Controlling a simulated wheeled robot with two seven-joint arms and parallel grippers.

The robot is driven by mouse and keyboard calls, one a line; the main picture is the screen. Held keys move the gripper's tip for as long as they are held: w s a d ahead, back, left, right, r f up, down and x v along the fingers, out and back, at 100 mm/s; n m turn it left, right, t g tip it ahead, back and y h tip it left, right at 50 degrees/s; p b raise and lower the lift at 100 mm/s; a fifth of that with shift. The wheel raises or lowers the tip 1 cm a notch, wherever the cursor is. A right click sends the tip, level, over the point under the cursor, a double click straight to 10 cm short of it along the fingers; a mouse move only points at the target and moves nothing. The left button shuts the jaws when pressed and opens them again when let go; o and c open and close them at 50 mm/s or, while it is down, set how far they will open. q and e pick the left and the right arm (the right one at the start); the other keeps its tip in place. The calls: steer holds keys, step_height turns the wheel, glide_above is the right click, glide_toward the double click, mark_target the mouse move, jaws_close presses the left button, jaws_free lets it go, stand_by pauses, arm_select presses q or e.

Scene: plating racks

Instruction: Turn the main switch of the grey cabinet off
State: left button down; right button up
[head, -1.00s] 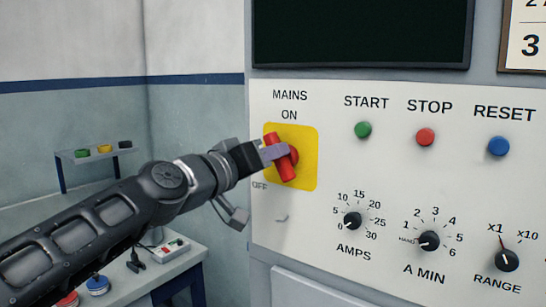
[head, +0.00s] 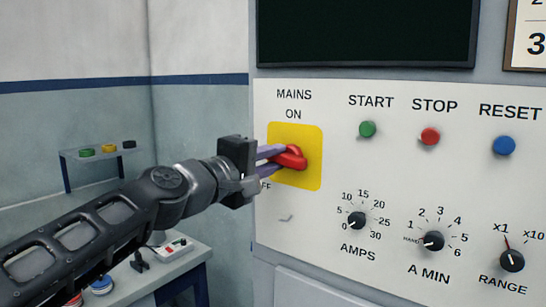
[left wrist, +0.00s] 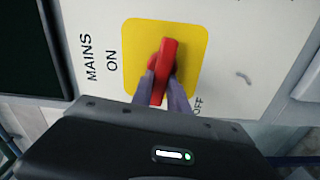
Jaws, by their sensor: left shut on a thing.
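The main switch is a red handle (head: 292,158) on a yellow plate (head: 308,177) at the left of the grey cabinet's white panel (head: 385,190). My left gripper (head: 277,156) is shut on the handle, one finger on each side. The handle lies about sideways across the plate, its near end towards the left. In the left wrist view the red handle (left wrist: 165,62) stands between the fingers (left wrist: 165,88). The ON label is above the plate; the OFF label (left wrist: 198,104) is at its lower left, partly hidden in the head view. My right gripper is not in view.
START (head: 367,129), STOP (head: 430,136) and RESET (head: 504,145) buttons sit right of the switch. Several dials are below them, with the AMPS knob (head: 357,221) closest. A dark screen (head: 365,30) is above. A side table (head: 180,265) stands lower left.

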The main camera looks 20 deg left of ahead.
arm_select(q)
steer(key=shift+f+n, duration=0.1)
steer(key=shift+n, duration=0.7)
steer(key=c, duration=1.3)
jaws_free()
steer(key=b+v, duration=0.1)
steer(key=v, duration=0.6)
steer(key=shift+s+a, duration=0.1)
steer(key=shift+s, duration=0.25)
